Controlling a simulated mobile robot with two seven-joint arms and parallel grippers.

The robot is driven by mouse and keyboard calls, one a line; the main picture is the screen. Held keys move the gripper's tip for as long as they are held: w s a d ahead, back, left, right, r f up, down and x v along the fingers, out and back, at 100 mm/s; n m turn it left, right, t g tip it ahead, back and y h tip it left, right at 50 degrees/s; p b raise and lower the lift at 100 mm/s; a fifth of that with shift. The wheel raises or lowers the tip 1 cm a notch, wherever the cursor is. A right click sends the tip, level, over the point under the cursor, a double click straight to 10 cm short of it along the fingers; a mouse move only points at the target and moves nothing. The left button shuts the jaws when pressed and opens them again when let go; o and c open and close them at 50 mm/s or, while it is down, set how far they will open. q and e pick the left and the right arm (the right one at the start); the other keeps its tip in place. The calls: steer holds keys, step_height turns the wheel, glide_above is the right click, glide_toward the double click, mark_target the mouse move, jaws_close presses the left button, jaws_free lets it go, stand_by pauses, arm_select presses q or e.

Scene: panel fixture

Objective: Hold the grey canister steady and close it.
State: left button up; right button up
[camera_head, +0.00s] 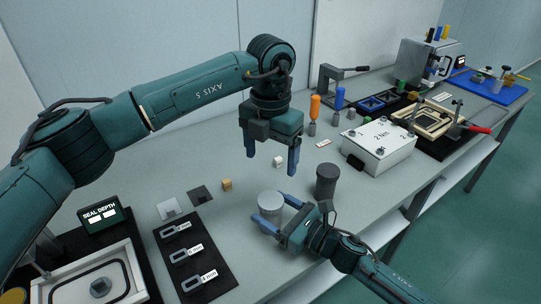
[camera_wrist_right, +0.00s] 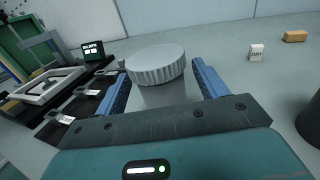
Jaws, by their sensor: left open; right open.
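A light grey canister (camera_head: 270,203) stands upright on the bench, with a ribbed round lid (camera_wrist_right: 156,64) on its top. I cannot tell whether the lid is screwed down or only resting. My right gripper (camera_head: 270,208) is open low on the bench, its blue fingers on either side of the canister; the right wrist view shows a finger to each side of the body (camera_wrist_right: 165,95). Contact is not clear. My left gripper (camera_head: 272,160) is open and empty, pointing down above the bench behind the canister. A dark grey canister (camera_head: 326,182) stands to the right.
A white cube (camera_head: 278,162) marked DRY in the right wrist view and a tan cube (camera_head: 227,185) stand behind the canister. A black board with grey rings (camera_head: 190,257) lies to the left, near a seal depth display (camera_head: 100,214). A white box (camera_head: 379,146) stands right.

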steer(key=b+v, duration=0.2)
steer(key=v, duration=0.9)
steer(key=shift+s+d+f, duration=0.1)
steer(key=shift+s+d, duration=0.05)
steer(key=shift+s, duration=0.05)
steer(key=shift+s+d, duration=0.35)
steer(key=shift+d, duration=0.1)
steer(key=shift+d, duration=0.1)
